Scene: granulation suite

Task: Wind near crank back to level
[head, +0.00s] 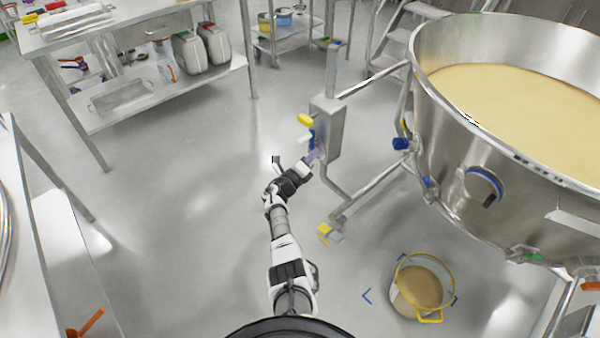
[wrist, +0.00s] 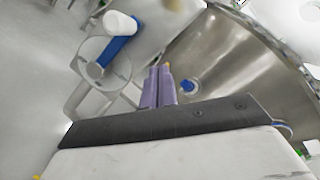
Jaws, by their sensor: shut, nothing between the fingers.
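The near crank shows in the wrist view as a blue arm (wrist: 112,50) with a white knob (wrist: 120,23) on a round grey face. In the head view its white knob (head: 303,136) and blue part sit on the left side of the grey gearbox (head: 326,130). A yellow handle (head: 305,120) is just above it. The large steel bowl (head: 450,135) holds pale yellow material; it also shows in the wrist view (wrist: 225,65). My gripper (head: 316,154) is shut and empty just below the crank. Its purple fingers (wrist: 158,86) appear apart from the knob.
A bucket with a yellow rim (head: 398,275) stands on the floor between blue corner marks, below the bowl. A yellow pedal (head: 324,231) is at the stand's foot. A bench (head: 70,25) with a lower shelf is at the upper left. The floor left of my arm is clear.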

